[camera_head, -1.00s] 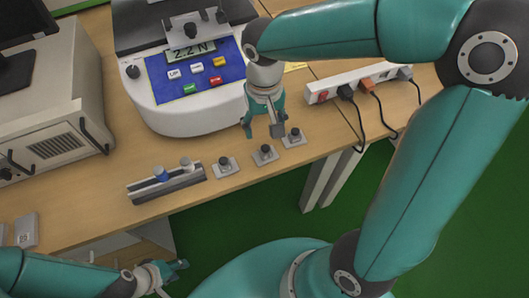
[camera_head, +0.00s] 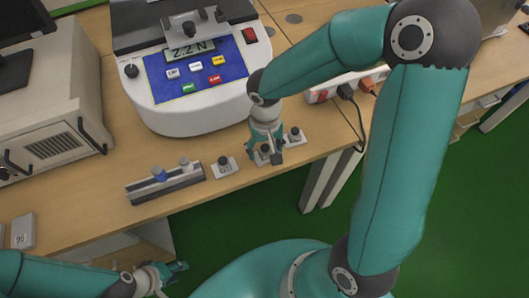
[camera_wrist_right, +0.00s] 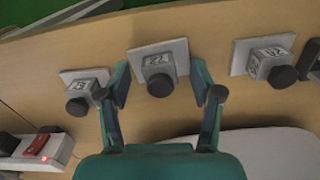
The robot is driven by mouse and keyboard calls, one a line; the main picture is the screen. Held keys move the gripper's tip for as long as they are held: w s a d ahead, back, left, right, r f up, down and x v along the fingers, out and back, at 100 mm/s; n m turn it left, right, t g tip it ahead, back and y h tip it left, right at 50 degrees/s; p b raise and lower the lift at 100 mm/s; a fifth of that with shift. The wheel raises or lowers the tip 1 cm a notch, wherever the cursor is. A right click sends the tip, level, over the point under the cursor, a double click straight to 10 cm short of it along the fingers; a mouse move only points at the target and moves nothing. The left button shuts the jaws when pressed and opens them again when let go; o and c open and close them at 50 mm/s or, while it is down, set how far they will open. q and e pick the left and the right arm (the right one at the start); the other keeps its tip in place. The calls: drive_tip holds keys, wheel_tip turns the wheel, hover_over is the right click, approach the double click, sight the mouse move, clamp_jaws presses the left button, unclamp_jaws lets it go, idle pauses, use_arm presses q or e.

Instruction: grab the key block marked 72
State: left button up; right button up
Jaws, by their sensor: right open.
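The key block marked 72 (camera_wrist_right: 157,68), a grey block with a dark round knob on a light square plate, is the middle of three in the right wrist view. In the head view the block (camera_head: 264,154) is partly hidden by my right gripper (camera_head: 265,152). That gripper, also in the wrist view (camera_wrist_right: 165,88), is open, with one finger on each side of the block and a gap to it. My left gripper (camera_head: 172,277) is low at the left, away from the blocks; its jaw state is unclear.
Two similar key blocks flank it, one left (camera_head: 224,166) and one right (camera_head: 294,136). A dark rail holder (camera_head: 165,184), the tester (camera_head: 195,75) and a power strip (camera_head: 322,94) are nearby. The table's front edge is close.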

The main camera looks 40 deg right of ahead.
clamp_jaws()
drive_tip(key=shift+r, duration=0.1)
idle(0.3)
